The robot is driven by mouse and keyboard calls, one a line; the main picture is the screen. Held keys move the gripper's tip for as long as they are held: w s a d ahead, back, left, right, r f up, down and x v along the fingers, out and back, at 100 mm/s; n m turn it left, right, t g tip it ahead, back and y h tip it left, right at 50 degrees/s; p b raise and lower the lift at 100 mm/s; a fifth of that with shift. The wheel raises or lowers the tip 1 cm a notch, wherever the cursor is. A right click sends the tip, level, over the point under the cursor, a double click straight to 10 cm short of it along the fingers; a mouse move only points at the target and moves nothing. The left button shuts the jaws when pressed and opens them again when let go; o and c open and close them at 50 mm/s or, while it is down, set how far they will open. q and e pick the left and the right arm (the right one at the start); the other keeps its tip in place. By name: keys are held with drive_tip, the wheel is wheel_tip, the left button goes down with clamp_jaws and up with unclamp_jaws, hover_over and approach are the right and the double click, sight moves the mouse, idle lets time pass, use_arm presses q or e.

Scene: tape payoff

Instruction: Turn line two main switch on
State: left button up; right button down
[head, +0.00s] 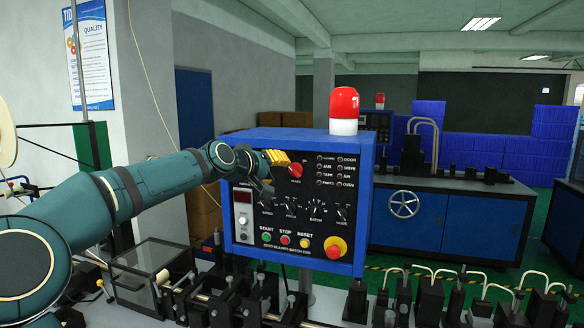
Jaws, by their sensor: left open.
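A blue control box (250,143) with a black front panel stands in the middle of the head view. A red rotary knob (295,170) sits on the upper part of the panel; its small label is hard to read. My left gripper (277,159), with yellow fingertips, is open just left of the knob, in front of the panel. I cannot tell whether it touches the knob. My left wrist hides the panel's upper left. A second box with a panel (378,121) stands further back; I cannot read which line either belongs to. My right gripper is not in view.
Below the knob are black dials, push buttons (285,239) and a red emergency stop (336,247) on yellow. A red beacon (344,104) tops the box. Black machine fixtures (430,300) crowd the bench below. A blue cabinet (450,220) stands behind to the right.

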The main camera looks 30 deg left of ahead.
sight(292, 171)
use_arm(q)
drive_tip(key=shift+p+x, duration=0.9)
drive_tip(key=shift+x, duration=1.05)
drive_tip(key=shift+p+x, duration=0.7)
drive_tip(key=shift+x, duration=1.45)
drive_tip(key=shift+s, duration=0.1)
clamp_jaws()
